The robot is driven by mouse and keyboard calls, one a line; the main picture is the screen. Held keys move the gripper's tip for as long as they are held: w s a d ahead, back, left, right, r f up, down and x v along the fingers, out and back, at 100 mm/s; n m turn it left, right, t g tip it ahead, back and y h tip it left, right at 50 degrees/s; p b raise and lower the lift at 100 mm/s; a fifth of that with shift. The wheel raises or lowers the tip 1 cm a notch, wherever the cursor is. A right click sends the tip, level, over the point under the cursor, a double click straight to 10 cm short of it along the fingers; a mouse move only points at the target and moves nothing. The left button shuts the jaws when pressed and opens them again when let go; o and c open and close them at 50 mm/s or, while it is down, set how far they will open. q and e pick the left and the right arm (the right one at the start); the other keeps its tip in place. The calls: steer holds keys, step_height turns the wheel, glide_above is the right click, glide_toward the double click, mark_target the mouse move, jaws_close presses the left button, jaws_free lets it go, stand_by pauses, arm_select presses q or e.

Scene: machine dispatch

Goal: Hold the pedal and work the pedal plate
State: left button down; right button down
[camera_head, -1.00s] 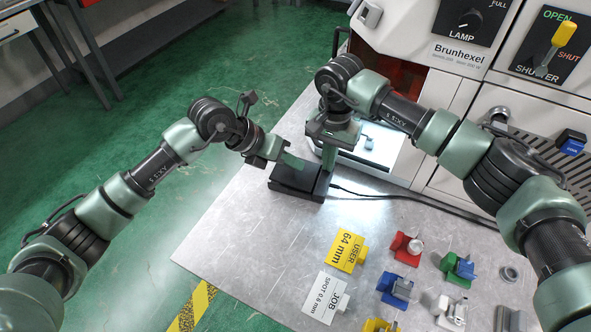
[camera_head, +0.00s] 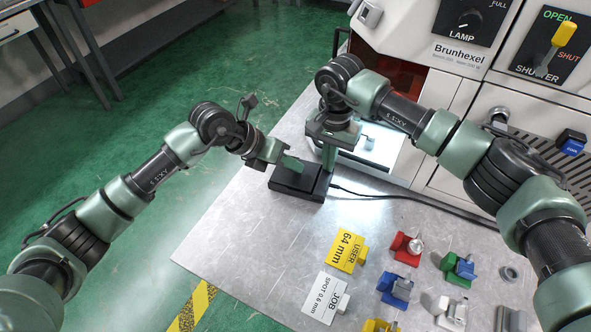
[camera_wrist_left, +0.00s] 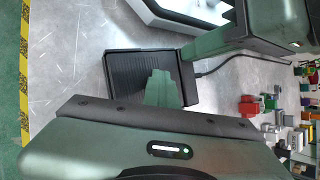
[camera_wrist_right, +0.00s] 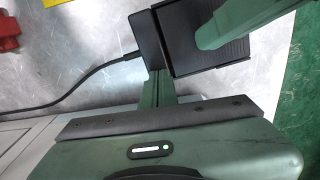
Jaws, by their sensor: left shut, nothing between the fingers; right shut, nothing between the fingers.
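The black pedal (camera_head: 298,183) lies on the metal table, with a ridged plate (camera_wrist_left: 139,70) and a cable leaving its side. My left gripper (camera_head: 292,162) is shut and empty, its fingertips at the plate from the left. The left wrist view shows its fingers (camera_wrist_left: 160,88) over the plate's edge; contact cannot be told. My right gripper (camera_head: 329,160) is shut and empty, pointing down at the pedal's rear part beside the cable. The right wrist view shows its fingers (camera_wrist_right: 156,88) against or just beside the pedal's block (camera_wrist_right: 150,38).
The grey table (camera_head: 240,220) is bare left of the pedal. A yellow USER 64 mm sign (camera_head: 345,250), a white JOB sign (camera_head: 325,297) and several coloured holders stand at the front right. The Brunhexel machine (camera_head: 455,65) stands behind. The cable (camera_head: 400,195) runs right.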

mark_target(295, 175)
arm_select(q)
steer(key=shift+s+f, duration=0.1)
steer(key=shift+f, duration=0.3)
arm_select(e)
steer(key=shift+s+f, duration=0.2)
steer(key=shift+f, duration=0.25)
arm_select(q)
steer(key=shift+r, duration=0.15)
steer(key=shift+d+r, duration=0.1)
steer(key=shift+r, duration=0.9)
arm_select(e)
steer(key=shift+d, duration=0.1)
arm_select(q)
steer(key=shift+r, duration=0.2)
steer(key=shift+d+r, duration=0.15)
steer(key=shift+r, duration=1.05)
steer(key=shift+d+r, duration=0.1)
steer(key=shift+r, duration=1.05)
arm_select(e)
steer(key=shift+r, duration=0.1)
